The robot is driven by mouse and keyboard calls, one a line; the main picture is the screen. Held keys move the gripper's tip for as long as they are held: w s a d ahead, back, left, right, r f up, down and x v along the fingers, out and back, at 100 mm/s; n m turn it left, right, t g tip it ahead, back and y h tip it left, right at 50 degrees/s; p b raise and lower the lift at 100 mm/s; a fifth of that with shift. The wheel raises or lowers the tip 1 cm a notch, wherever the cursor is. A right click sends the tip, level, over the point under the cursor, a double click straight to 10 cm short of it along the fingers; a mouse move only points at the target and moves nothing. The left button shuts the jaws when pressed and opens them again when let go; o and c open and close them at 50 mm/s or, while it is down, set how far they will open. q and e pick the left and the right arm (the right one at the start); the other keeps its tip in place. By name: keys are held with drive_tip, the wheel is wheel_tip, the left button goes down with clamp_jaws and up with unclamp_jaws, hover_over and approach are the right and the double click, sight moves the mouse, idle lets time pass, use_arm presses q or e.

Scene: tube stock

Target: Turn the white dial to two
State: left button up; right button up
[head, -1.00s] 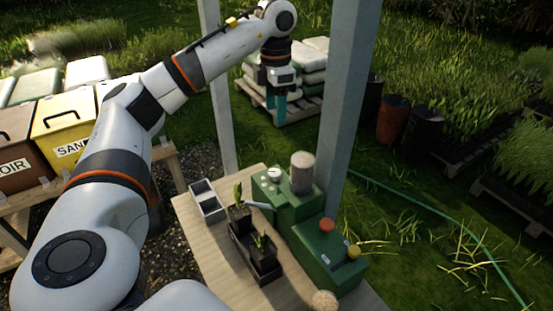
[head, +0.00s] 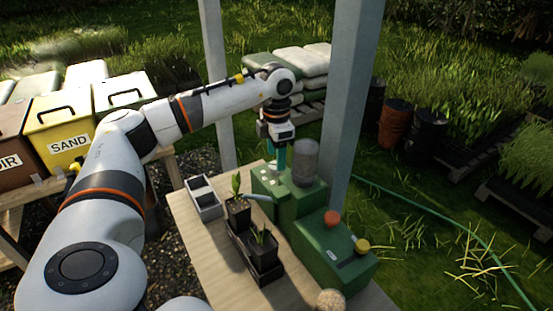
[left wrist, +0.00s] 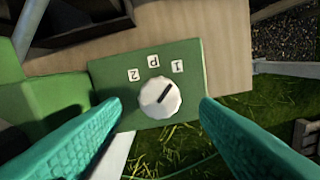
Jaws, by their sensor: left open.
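The white dial (left wrist: 158,101) sits on a green box (left wrist: 105,72), which also shows in the head view (head: 262,187). Its dark mark points up and right, toward the label 1 (left wrist: 178,66). The middle label (left wrist: 153,61) looks like a P, and the label 2 (left wrist: 134,75) is at the left. My left gripper (head: 276,163) is open above the box, pointing down. In the left wrist view its teal fingers stand on either side of the dial, apart from it. In the head view the gripper hides most of the dial. My right gripper is not in view.
A grey cylinder (head: 305,162) stands close right of the gripper, with a post (head: 345,110) behind. A green box with a red button (head: 332,218) and a yellow knob (head: 362,245) is nearer. Potted plants (head: 262,250) and a grey tray (head: 203,200) are left on the table.

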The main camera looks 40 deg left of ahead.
use_arm(q)
drive_tip(key=shift+f, duration=1.25)
